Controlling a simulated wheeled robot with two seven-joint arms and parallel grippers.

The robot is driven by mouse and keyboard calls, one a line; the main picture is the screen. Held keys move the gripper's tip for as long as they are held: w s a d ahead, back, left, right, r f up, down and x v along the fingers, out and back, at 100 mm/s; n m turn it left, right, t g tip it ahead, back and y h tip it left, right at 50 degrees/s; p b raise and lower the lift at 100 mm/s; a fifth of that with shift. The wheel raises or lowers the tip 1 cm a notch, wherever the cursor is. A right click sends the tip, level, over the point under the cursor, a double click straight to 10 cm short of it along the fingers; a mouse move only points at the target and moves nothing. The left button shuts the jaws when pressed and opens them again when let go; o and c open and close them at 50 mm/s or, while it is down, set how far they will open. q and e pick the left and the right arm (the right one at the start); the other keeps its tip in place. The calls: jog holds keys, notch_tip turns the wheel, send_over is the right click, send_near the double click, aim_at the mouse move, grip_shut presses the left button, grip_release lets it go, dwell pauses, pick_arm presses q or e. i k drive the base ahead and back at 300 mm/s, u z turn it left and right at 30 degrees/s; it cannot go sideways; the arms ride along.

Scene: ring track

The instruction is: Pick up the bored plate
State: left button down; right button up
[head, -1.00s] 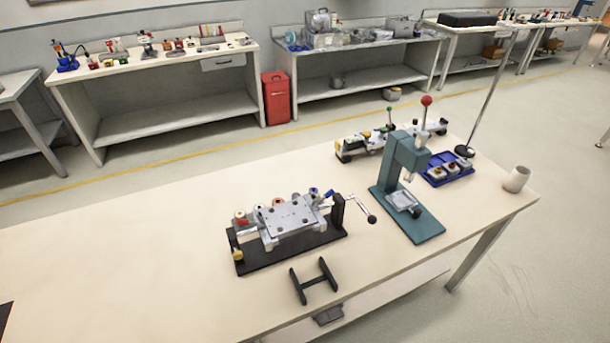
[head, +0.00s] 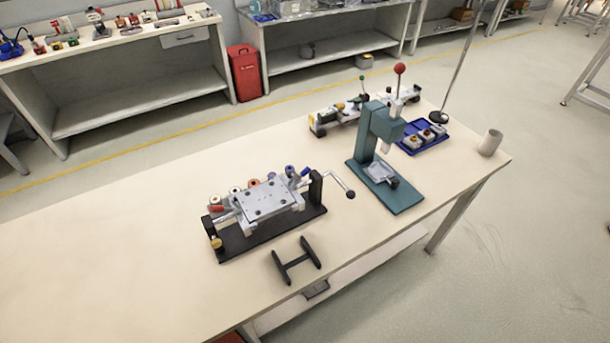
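A light grey plate with several dark holes (head: 263,200) lies flat on top of a clamping fixture with a black base (head: 245,240). The fixture stands near the front of the table and has a crank handle (head: 339,182) on its right. A smaller grey plate-like piece (head: 379,171) sits on the base of a teal press (head: 377,130); I cannot tell whether it has a bore. Neither of my grippers is in view.
A black H-shaped stand (head: 296,261) is near the table's front edge. A blue tray (head: 428,146), a grey cup (head: 490,142) and another fixture (head: 340,116) are beyond the press. The table's left part (head: 100,250) is bare. A red bin (head: 245,73) stands on the floor behind.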

aim_at(266, 200)
jog(key=u, duration=0.25)
jog(key=k, duration=0.85)
jog(key=z, duration=0.7)
jog(key=k, duration=0.3)
jog(key=z, duration=0.4)
